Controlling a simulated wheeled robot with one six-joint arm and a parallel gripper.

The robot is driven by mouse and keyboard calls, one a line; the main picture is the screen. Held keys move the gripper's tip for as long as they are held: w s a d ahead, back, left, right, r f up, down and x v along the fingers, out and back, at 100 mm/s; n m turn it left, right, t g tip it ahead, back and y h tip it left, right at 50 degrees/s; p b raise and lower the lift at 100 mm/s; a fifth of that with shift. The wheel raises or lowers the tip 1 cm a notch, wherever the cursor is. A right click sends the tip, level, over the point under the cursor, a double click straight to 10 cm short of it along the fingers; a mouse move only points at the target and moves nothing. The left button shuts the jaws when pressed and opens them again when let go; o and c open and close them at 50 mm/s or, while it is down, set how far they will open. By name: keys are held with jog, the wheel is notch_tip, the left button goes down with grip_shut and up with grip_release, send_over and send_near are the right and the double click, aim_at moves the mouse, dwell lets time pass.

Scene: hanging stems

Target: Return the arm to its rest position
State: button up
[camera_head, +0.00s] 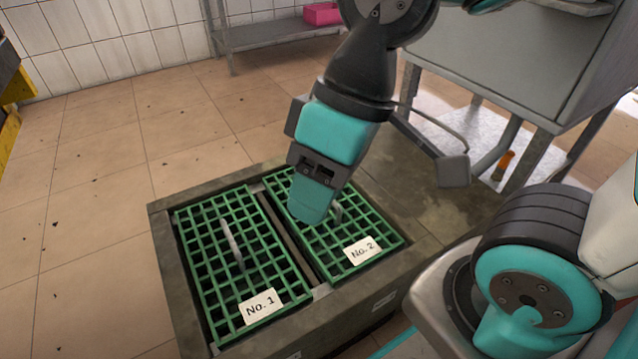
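My arm comes down from the top of the head view, bent and stretched over a grey box with two green grates. My gripper (312,205) points down over the green grate labelled No. 2 (375,228). Its teal finger end hides part of that grate, and a grey handle (339,213) shows just right of it. I cannot tell whether the gripper touches the grate or handle, or whether its fingers are apart. The green grate labelled No. 1 (205,265) lies to the left with its pale handle (232,243) standing up.
The grey box (160,240) frames both grates. A metal cabinet on legs (500,60) stands at the right, close to my arm. A metal shelf (270,32) with a pink bin (322,13) is at the back. The tiled floor (90,200) at left is mostly clear, with small dark bits.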

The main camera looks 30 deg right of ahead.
notch_tip(320, 180, up, 42)
jog(key=p, duration=4.2)
jog(key=shift+r, duration=0.2)
